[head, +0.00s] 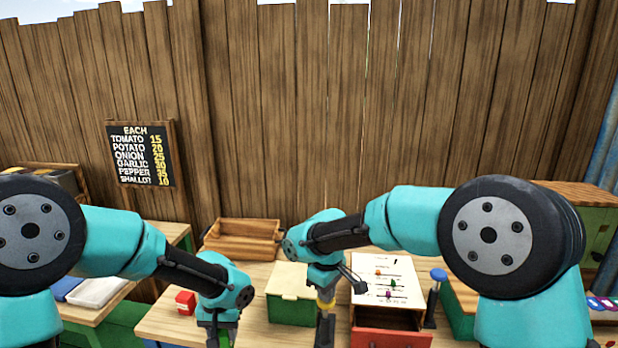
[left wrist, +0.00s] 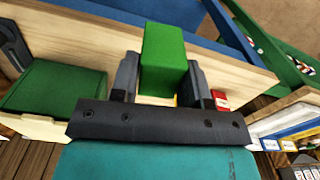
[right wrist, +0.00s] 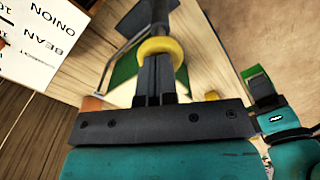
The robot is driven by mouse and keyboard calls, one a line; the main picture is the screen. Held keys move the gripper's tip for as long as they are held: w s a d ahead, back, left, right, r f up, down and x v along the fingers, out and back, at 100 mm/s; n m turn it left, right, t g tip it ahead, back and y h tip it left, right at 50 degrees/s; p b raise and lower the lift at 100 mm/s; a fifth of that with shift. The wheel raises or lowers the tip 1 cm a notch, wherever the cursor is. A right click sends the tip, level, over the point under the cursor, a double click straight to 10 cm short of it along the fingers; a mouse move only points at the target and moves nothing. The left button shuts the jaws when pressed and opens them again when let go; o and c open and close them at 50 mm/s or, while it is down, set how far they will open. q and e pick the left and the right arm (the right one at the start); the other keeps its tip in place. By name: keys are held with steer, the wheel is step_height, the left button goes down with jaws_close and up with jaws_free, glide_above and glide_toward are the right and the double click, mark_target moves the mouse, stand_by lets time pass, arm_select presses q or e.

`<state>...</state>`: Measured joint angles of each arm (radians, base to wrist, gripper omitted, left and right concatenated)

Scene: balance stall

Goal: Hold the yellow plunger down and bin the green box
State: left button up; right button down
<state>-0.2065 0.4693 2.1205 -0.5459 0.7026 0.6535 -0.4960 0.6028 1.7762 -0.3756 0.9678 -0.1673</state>
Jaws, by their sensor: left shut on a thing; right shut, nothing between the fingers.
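My left gripper (left wrist: 162,85) is shut on the green box (left wrist: 162,60), with one finger on each side of it. In the head view the green box (head: 224,341) is mostly cut off by the lower edge. My right gripper (right wrist: 156,70) is shut and empty at the yellow plunger (right wrist: 158,48). Its fingertips are at the yellow top, and they seem to touch it. In the head view the yellow plunger (head: 326,302) shows just below the right gripper, above a dark post. How far down it is pressed I cannot tell. I cannot clearly make out a bin.
A green box with a cream lid (head: 290,295) stands between my grippers. A small red box (head: 185,302) is on the left. A wooden crate (head: 243,238) stands behind. A sloped white board (head: 390,282) over a red drawer and a blue-topped post (head: 438,275) are right.

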steer(key=shift+f, duration=1.9)
arm_select(q)
steer(key=w+d+r+m, duration=0.9)
steer(key=w+d+r, duration=0.3)
steer(key=d+r, duration=0.3)
steer(key=shift+d+r, duration=0.4)
steer(key=shift+d, duration=0.05)
steer(key=shift+w+f, duration=0.1)
